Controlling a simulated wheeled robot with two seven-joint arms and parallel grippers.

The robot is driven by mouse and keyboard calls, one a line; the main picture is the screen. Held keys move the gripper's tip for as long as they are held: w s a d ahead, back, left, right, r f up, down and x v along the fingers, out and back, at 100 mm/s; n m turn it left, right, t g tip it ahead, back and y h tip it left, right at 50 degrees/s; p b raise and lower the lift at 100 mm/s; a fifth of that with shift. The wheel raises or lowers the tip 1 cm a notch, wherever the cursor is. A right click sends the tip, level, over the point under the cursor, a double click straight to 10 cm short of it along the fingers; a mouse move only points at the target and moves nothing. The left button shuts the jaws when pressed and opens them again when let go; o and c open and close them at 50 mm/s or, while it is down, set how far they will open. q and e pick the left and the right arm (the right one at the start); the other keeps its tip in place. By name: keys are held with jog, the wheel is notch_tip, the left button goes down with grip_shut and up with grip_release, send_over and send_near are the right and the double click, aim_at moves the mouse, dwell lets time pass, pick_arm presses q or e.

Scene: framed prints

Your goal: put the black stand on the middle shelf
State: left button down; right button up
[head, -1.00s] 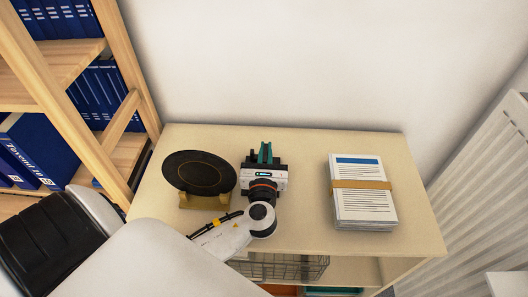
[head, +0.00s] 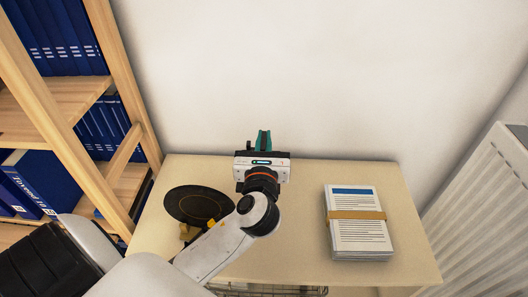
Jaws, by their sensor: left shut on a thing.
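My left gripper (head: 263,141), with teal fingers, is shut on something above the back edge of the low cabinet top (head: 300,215). What it holds is mostly hidden behind the gripper; I cannot make out a black stand clearly. A black round plate (head: 198,204) leans on a small light wooden holder (head: 187,232) on the cabinet top, left of the gripper and partly behind my forearm. A wooden shelf unit stands at the left, with a shelf board (head: 60,103) between rows of binders; I cannot tell whether this is the middle shelf. My right gripper is out of view.
Blue binders (head: 45,40) fill the upper shelf, and more stand below. A strapped stack of papers (head: 357,225) lies on the cabinet top at right. A white radiator (head: 480,210) is on the far right. The cabinet top between plate and papers has free room.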

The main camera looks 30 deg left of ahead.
pick_arm(q)
jog(key=shift+r, duration=1.25)
notch_tip(320, 180, up, 6)
jog(key=p, duration=0.7)
jog(key=shift+r, duration=0.15)
jog(key=shift+r+p, duration=0.5)
jog(key=shift+p, duration=0.05)
jog(key=s+d+f+h+b, duration=0.1)
jog(key=f, duration=0.1)
jog(key=s+d+f+m+t+h+b, duration=0.1)
jog(key=f+b, duration=0.1)
jog(key=f, duration=0.1)
jog(key=s+d+f+m+h+b, duration=0.1)
jog(key=f, duration=0.2)
jog(key=shift+s+d+f+t, duration=0.15)
jog(key=shift+d+t, duration=0.15)
jog(key=shift+d, duration=0.1)
jog(key=s+d+f+m+t+h+b, duration=0.1)
jog(key=s+d+f+m+h+b, duration=0.2)
jog(key=s+d+f+h, duration=0.3)
notch_tip(320, 180, down, 2)
jog(key=shift+d+m+b, duration=0.15)
jog(key=shift+m+b, duration=0.25)
jog(key=shift+m, duration=0.2)
